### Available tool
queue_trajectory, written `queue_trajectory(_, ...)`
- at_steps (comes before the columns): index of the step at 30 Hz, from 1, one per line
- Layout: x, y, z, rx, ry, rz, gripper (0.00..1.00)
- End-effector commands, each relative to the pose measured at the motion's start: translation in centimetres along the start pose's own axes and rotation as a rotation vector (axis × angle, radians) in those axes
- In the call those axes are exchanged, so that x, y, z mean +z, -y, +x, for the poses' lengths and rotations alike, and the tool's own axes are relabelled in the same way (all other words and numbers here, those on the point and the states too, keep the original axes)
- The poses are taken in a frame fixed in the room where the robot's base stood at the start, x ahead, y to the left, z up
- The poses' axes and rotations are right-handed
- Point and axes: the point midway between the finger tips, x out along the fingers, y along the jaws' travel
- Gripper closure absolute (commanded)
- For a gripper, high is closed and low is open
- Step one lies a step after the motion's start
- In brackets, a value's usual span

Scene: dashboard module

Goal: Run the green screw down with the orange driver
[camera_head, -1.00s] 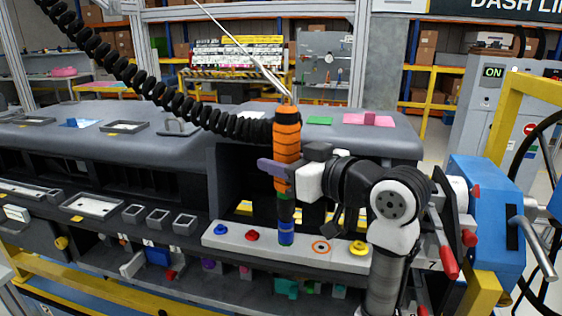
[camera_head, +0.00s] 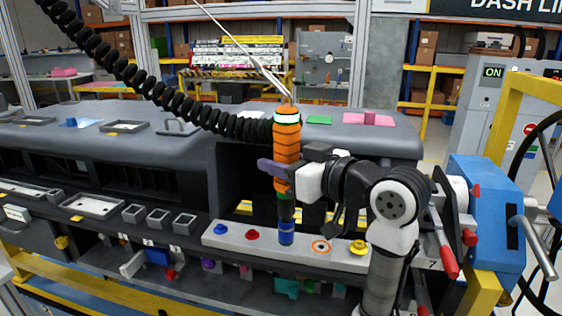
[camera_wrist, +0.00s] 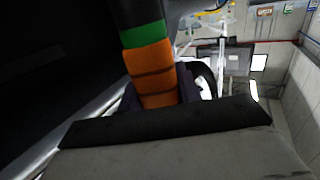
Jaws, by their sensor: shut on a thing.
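The orange driver (camera_head: 286,150) stands about upright, hanging by a cable over the front ledge. A white band shows near its top. My gripper (camera_head: 284,177) is shut around the lower part of its orange handle; the wrist view also shows the handle (camera_wrist: 152,72) between the fingers, with a green band below it. The driver's blue lower end (camera_head: 286,236) is down at the light grey strip (camera_head: 225,240), between the red and the orange-ringed spots. The green screw cannot be made out; the driver's end covers that spot.
Blue (camera_head: 220,228), red (camera_head: 252,234) and yellow (camera_head: 357,247) screw heads and an orange ring (camera_head: 320,246) sit along the strip. A black coiled hose (camera_head: 150,88) runs to the driver from the upper left. A blue machine (camera_head: 485,205) stands right of my arm.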

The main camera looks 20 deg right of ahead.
Motion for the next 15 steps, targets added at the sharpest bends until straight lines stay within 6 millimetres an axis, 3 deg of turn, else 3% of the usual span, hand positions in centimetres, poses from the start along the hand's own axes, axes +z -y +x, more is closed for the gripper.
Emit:
queue_trajectory(5, 0.0, -0.1, 0.0, 0.0, 0.007, 0.007, 1.0)
queue_trajectory(15, -2.1, -0.1, -0.2, 0.001, 0.002, 0.004, 1.0)
